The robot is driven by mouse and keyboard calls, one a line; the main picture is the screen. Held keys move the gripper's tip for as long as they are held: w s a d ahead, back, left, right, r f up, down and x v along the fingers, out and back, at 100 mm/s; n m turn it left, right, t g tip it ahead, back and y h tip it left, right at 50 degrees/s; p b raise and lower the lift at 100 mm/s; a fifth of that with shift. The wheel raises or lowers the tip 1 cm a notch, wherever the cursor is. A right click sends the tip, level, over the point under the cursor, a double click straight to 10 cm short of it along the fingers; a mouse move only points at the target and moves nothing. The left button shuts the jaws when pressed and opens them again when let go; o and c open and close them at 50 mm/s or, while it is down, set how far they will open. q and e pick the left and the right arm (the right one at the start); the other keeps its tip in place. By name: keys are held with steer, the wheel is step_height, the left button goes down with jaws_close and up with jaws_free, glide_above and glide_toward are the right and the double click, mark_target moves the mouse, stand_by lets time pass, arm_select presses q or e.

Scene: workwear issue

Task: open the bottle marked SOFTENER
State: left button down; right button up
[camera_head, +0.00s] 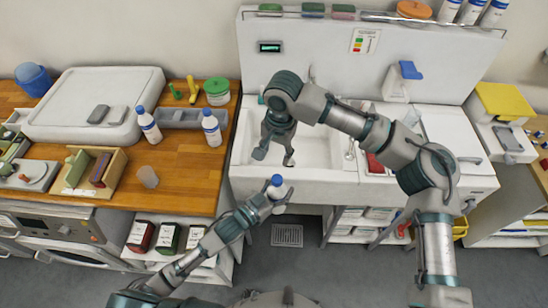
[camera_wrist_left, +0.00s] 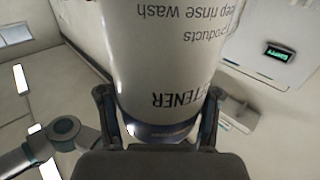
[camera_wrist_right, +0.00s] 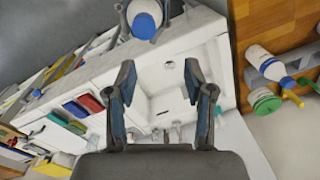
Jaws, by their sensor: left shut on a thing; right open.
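My left gripper (camera_head: 277,200) is shut on a white bottle with a blue cap (camera_head: 275,188), in front of the sink. In the left wrist view the bottle (camera_wrist_left: 170,50) fills the middle, its text upside down; part of a word ending "TENER" is readable. A blue band shows at its lower end there. My right gripper (camera_head: 273,158) is open and empty, pointing down over the sink, behind the bottle in the head view. In the right wrist view the blue cap (camera_wrist_right: 144,25) is on the bottle, between the left fingers and beyond my open right fingers (camera_wrist_right: 160,78).
Two more white, blue-capped bottles (camera_head: 148,126) (camera_head: 212,128) stand on the wooden counter (camera_head: 190,172) at left. Several others stand on the shelf (camera_head: 380,17) at top right. The sink basin (camera_head: 318,150) looks empty. A blue tub (camera_head: 33,78) stands far left.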

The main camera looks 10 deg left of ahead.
mark_target(274, 177)
steer(key=shift+s+a+f+h, duration=0.1)
steer(key=shift+s+h, duration=0.2)
steer(key=shift+s, duration=0.5)
steer(key=shift+s+f, duration=0.15)
steer(key=shift+s, duration=0.15)
steer(key=f, duration=0.6)
steer(key=shift+d+f, duration=0.1)
steer(key=shift+d, duration=0.2)
steer(key=shift+a+f, duration=0.1)
steer(key=shift+f, duration=0.7)
steer(key=shift+a, duration=0.1)
jaws_close()
steer(key=shift+w, duration=0.1)
